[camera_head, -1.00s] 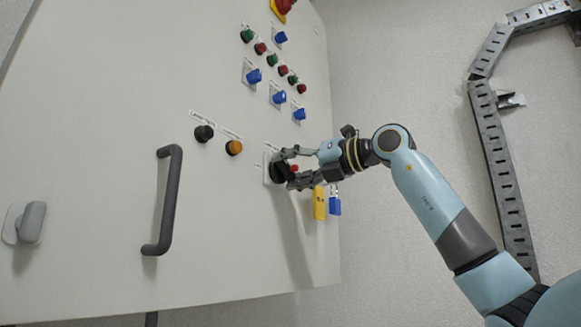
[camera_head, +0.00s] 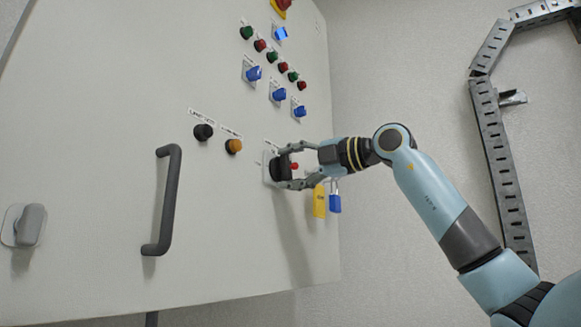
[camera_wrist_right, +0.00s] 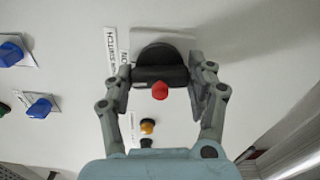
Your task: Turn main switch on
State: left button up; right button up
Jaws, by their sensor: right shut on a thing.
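The main switch is a black rotary knob (camera_head: 279,168) on a white plate, low on the right part of the white cabinet door (camera_head: 90,110). In the right wrist view the black knob (camera_wrist_right: 160,62) lies between the two fingers, with a red piece (camera_wrist_right: 160,90) at its front. A label beside it (camera_wrist_right: 111,52) reads "SWITCH". My right gripper (camera_head: 287,166) is shut on the knob, one finger on each side; it also shows in the right wrist view (camera_wrist_right: 167,76). My left gripper is out of view.
A yellow tag (camera_head: 319,202) and a blue padlock (camera_head: 335,204) hang just below the right gripper. Black (camera_head: 203,132) and orange (camera_head: 234,146) buttons sit left of the switch. A grey door handle (camera_head: 169,200) stands farther left. Several coloured buttons and blue knobs are above.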

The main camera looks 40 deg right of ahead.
jog(key=shift+m, duration=1)
jog(key=o, duration=1.2)
jog(key=shift+d, duration=0.1)
jog(key=shift+s, duration=0.1)
jog(key=v, duration=0.6)
jog(key=shift+d+f, duration=0.1)
jog(key=shift+d, duration=0.1)
jog(key=shift+s, duration=0.65)
